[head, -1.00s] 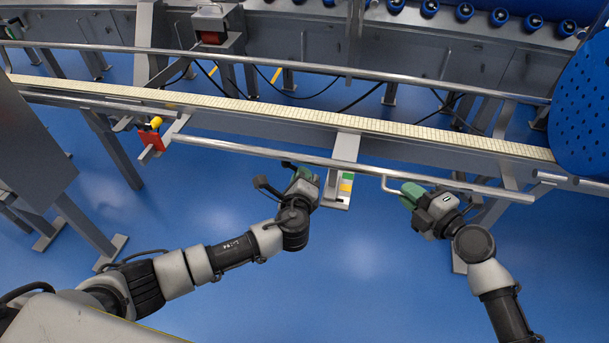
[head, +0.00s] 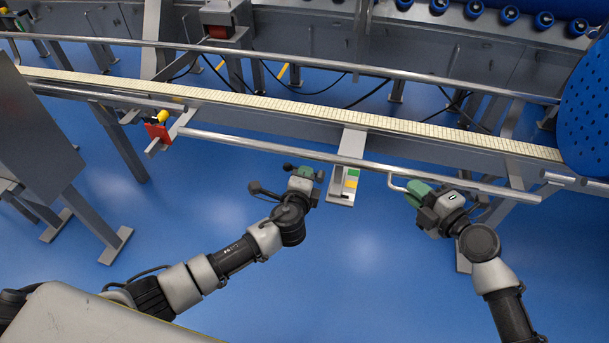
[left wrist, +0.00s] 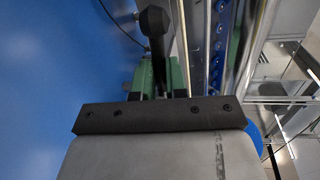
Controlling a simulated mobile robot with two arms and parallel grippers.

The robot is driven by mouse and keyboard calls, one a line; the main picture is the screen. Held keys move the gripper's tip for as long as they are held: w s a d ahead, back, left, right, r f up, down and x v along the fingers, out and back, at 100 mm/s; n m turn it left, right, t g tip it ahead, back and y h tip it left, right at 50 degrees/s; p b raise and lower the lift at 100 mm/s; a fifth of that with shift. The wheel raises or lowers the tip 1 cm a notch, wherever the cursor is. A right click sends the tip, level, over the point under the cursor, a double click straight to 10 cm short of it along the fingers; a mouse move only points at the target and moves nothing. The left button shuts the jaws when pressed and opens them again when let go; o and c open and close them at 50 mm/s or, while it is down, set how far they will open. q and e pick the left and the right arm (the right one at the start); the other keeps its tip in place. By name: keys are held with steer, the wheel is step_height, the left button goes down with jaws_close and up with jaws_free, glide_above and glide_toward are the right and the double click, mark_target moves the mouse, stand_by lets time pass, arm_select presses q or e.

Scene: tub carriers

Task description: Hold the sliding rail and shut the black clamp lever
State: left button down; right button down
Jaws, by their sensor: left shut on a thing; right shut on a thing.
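The sliding rail (head: 270,147) is a long bare metal bar along the near side of the conveyor, with a bent end (head: 397,184) near my right gripper. My right gripper (head: 418,190), with green fingers, is shut on the rail at this bent end. My left gripper (head: 304,174) is below the rail, just left of a metal bracket, shut on the black clamp lever (head: 288,167). In the left wrist view the black lever (left wrist: 153,25) stands between the green fingers (left wrist: 155,78). The lever's pivot is hidden.
A red block (head: 157,132) with a yellow knob sits farther left. The beige conveyor belt (head: 300,106) runs behind the rail.

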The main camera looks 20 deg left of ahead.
arm_select(q)
steer(key=shift+f, duration=0.15)
arm_select(e)
steer(key=shift+s+f, duration=0.1)
arm_select(q)
steer(key=c, duration=1.1)
jaws_free()
steer(key=shift+c, duration=0.2)
steer(key=s+r, duration=0.2)
steer(key=s, duration=0.9)
steer(key=shift+s+d+r, duration=0.2)
steer(key=shift+s+d, duration=0.05)
steer(key=shift+s, duration=0.15)
arm_select(e)
steer(key=c, duration=1.1)
jaws_free()
